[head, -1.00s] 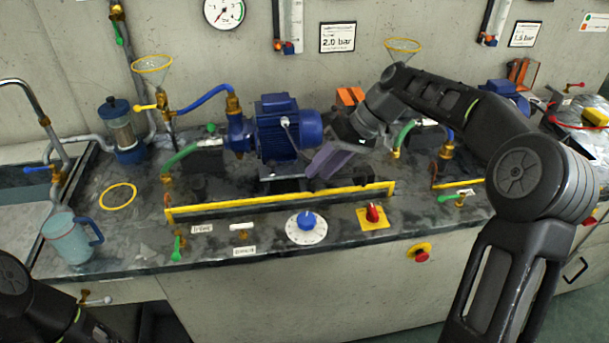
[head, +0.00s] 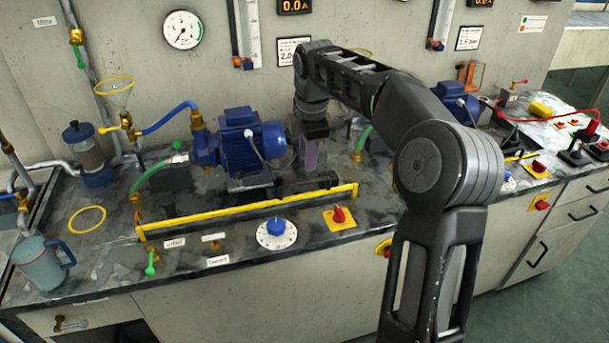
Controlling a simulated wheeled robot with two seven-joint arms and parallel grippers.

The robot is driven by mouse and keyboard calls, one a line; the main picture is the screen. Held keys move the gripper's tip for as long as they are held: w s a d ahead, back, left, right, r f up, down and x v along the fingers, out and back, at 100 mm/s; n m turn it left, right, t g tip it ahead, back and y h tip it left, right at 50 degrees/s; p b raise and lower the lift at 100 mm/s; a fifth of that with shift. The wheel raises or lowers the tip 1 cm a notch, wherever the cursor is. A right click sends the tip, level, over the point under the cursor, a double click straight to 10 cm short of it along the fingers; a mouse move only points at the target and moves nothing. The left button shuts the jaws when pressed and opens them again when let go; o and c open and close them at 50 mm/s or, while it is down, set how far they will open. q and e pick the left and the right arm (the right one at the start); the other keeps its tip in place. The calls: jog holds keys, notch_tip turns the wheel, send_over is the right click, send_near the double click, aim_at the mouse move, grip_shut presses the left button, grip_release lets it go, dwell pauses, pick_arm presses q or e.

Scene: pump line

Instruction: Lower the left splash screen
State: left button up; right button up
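The left splash screen shows as a long yellow-edged frame (head: 250,211) in front of the left blue pump (head: 240,145). Its clear pane is hard to make out, so I cannot tell its tilt. My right gripper (head: 310,155) points down just right of the pump's motor, behind the right end of the yellow frame and apart from it. One purple-grey finger shows; the rest is dark and partly hidden, so its opening is unclear. I see nothing held in it. My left gripper is out of view.
A blue dial (head: 276,226) and a red switch (head: 339,214) sit in front of the frame. A green-handled valve (head: 150,262) stands near its left end. A jug (head: 41,263) and a yellow ring (head: 87,219) are at left. My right forearm hides part of the bench.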

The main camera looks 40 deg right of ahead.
aim_at(305, 181)
jog(key=f, duration=0.2)
jog(key=w+f, duration=0.1)
jog(key=f, duration=0.4)
jog(key=shift+w+d+f, duration=0.2)
jog(key=shift+d+f, duration=0.05)
jog(key=shift+f, duration=0.05)
grip_shut()
dwell(1.2)
